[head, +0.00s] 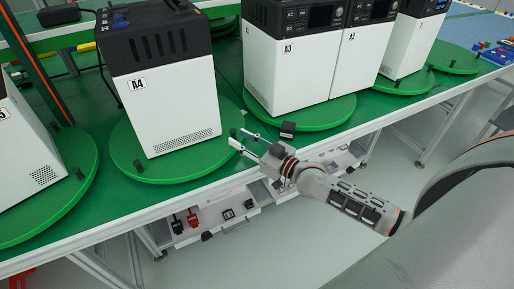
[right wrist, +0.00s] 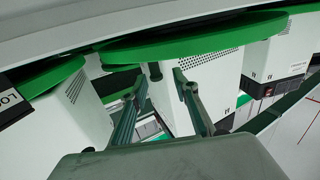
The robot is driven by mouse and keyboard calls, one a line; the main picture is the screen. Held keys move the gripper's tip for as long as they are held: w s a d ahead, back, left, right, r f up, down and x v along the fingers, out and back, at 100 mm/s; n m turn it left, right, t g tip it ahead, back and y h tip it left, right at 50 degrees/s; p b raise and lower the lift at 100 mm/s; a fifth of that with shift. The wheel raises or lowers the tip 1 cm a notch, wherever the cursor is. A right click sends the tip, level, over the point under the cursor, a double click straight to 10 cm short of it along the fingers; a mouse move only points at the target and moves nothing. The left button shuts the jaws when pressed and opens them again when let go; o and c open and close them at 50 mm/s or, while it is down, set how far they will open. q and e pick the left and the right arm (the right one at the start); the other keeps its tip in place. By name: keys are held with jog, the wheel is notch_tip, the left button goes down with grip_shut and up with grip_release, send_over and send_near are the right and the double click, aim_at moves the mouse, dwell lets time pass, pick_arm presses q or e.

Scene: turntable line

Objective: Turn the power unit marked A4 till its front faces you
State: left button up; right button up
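The power unit marked A4 (head: 168,105) is a white box with a black top. It stands upright on a round green turntable (head: 128,153). The face towards me carries the A4 label and a vent grid low down; no display shows on it. Dark pegs stand near the turntable's rim. My right gripper (head: 234,139) is open at the rim's right side. Contact with the peg cannot be told. My left gripper is not in view.
Units A3 (head: 290,75) and A2 (head: 355,65) stand on a turntable to the right, with display panels at their tops. Another white unit (head: 25,150) stands at the left. Below the table edge is a shelf (head: 215,215) with small parts.

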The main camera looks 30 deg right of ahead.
jog(key=v, duration=0.7)
jog(key=shift+s, duration=0.35)
